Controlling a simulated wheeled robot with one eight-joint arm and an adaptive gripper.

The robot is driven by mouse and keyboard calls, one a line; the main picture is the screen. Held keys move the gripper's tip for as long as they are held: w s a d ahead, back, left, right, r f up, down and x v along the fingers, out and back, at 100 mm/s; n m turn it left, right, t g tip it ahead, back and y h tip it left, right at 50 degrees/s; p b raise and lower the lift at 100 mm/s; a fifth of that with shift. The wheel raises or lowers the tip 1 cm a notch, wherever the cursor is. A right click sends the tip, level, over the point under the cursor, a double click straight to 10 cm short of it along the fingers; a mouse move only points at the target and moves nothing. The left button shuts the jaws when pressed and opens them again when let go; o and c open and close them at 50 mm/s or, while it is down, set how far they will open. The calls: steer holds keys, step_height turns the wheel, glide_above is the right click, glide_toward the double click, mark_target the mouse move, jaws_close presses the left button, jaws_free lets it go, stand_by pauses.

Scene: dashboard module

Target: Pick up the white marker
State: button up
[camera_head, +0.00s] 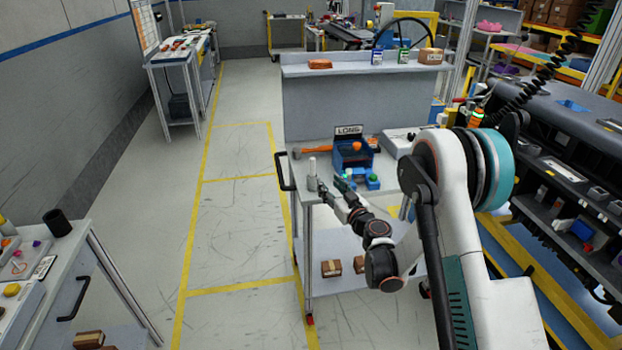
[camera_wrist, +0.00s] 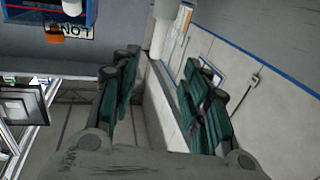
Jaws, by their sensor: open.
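A white upright cylinder, which looks like the white marker (camera_head: 312,168), stands near the left front corner of the grey cart top (camera_head: 296,162). In the wrist view the marker (camera_wrist: 160,30) shows upright beyond the fingertips, in line with the gap between them. My gripper (camera_head: 332,187) is just right of the marker and close to it. In the wrist view my gripper (camera_wrist: 160,65) has its two green-padded fingers spread apart with nothing between them. I cannot tell the exact distance to the marker.
A blue bin labelled LONG (camera_head: 350,152) stands behind my gripper, with small blue and green pieces (camera_head: 373,180) in front. An orange-handled hammer (camera_head: 316,150) lies behind the marker. The cart's black handle (camera_head: 284,172) is at its left edge. The aisle (camera_head: 240,220) to the left is clear.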

mark_target(314, 170)
steer(key=x, duration=0.4)
steer(key=b+x, duration=0.1)
steer(key=x, duration=0.3)
steer(key=shift+w+a+f+b, duration=0.2)
steer(key=shift+f+b, duration=0.05)
steer(key=shift+b, duration=0.05)
steer(key=b+x, duration=0.1)
steer(key=x, duration=0.1)
steer(key=f+x, duration=0.1)
steer(key=x, duration=0.1)
steer(key=shift+w+d+b, duration=0.15)
steer(key=shift+w+b, duration=0.1)
steer(key=shift+b, duration=0.15)
steer(key=shift+w+a+r, duration=0.2)
steer(key=shift+w+a, duration=0.05)
steer(key=shift+w, duration=0.15)
steer(key=c, duration=1)
